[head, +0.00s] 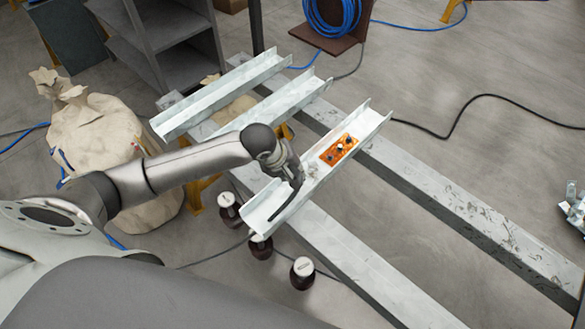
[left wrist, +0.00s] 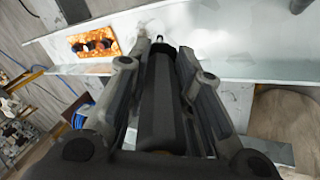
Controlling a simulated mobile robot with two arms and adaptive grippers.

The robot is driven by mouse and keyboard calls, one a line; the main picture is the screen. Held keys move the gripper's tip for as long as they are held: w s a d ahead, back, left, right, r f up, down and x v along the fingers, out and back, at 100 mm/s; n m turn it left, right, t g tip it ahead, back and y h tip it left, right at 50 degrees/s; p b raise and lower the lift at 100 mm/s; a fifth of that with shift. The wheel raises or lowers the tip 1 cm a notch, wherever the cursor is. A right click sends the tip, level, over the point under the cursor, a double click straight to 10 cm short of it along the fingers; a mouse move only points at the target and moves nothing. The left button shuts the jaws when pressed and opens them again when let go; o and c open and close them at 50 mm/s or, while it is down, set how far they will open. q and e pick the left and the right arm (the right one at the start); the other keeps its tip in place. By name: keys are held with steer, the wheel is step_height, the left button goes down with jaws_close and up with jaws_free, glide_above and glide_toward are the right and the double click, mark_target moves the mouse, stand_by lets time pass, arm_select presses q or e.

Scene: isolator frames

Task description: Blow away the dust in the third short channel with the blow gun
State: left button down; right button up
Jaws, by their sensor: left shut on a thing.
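Three short pale metal channels lie side by side across long beams. The rightmost short channel (head: 313,183) holds an orange plate (head: 351,140) with dark knobs. My left gripper (head: 291,176) is over this channel's near end, shut on a dark blow gun (head: 285,208), whose thin tube slants down toward the channel floor. In the left wrist view, my left gripper (left wrist: 163,95) has its fingers either side of the gun's dark body (left wrist: 160,105); the channel (left wrist: 225,45) and orange plate (left wrist: 93,43) lie beyond. I cannot make out dust in this channel. My right gripper is not in view.
The other channels (head: 220,92) (head: 282,104) lie to the left. Dark bottles with pale caps (head: 303,271) stand by the near end. A beige sack (head: 100,140) is beside my arm. Long beams (head: 460,215) run right. A black cable (head: 452,130) crosses open floor.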

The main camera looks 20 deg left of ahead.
arm_select(q)
steer(key=shift+f, duration=0.4)
steer(key=shift+w+d, duration=0.1)
steer(key=shift+w, duration=0.15)
steer(key=shift+w+d+r, duration=0.1)
steer(key=shift+w+d, duration=0.15)
steer(key=shift+w, duration=0.7)
steer(key=shift+w+d, duration=0.25)
steer(key=shift+w, duration=0.2)
steer(key=shift+w+d, duration=0.1)
steer(key=shift+w, duration=0.15)
steer(key=shift+p, duration=0.3)
